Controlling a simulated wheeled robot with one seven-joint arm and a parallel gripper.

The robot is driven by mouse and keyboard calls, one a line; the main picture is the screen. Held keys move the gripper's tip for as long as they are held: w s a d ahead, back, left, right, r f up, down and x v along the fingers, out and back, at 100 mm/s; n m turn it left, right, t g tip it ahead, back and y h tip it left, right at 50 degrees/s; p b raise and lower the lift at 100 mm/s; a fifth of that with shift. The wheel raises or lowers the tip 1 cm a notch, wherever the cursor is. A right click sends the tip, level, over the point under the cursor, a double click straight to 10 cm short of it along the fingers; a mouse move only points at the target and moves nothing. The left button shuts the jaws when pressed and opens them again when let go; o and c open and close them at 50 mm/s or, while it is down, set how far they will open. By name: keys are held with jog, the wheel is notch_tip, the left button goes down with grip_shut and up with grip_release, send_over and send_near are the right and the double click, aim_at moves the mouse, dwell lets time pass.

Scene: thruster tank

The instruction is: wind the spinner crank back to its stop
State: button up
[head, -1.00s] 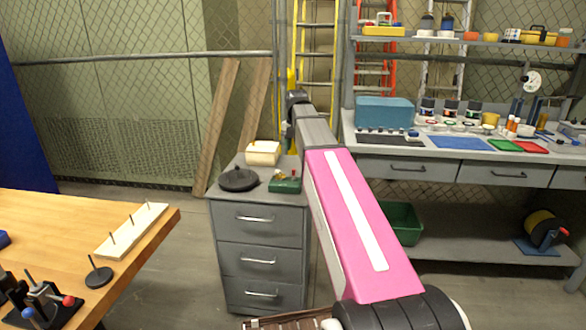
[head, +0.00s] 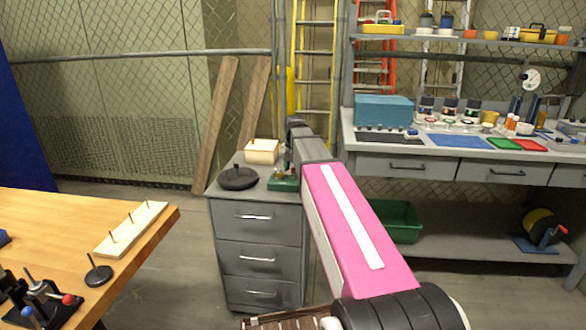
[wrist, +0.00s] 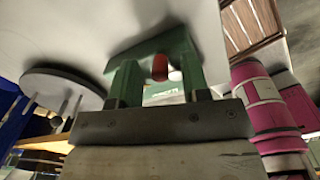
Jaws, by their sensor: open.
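The spinner (head: 284,184) is a small green unit on top of the grey drawer cabinet, partly behind my forearm. In the wrist view its green body (wrist: 178,44) shows close up, with a red knob (wrist: 160,67) that I take for the crank handle. My gripper (wrist: 158,72) is open, one finger on each side of the red knob. I cannot tell whether either finger touches it. The crank's angle and its stop are not clear. In the head view my gripper is mostly hidden and too small to read.
A dark round disc (head: 238,178) lies left of the spinner, and a cream box (head: 262,151) stands behind it on the cabinet (head: 255,240). A wooden table (head: 60,215) is at left and a workbench (head: 430,150) at right. Floor shows between table and cabinet.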

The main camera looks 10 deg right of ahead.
grip_shut()
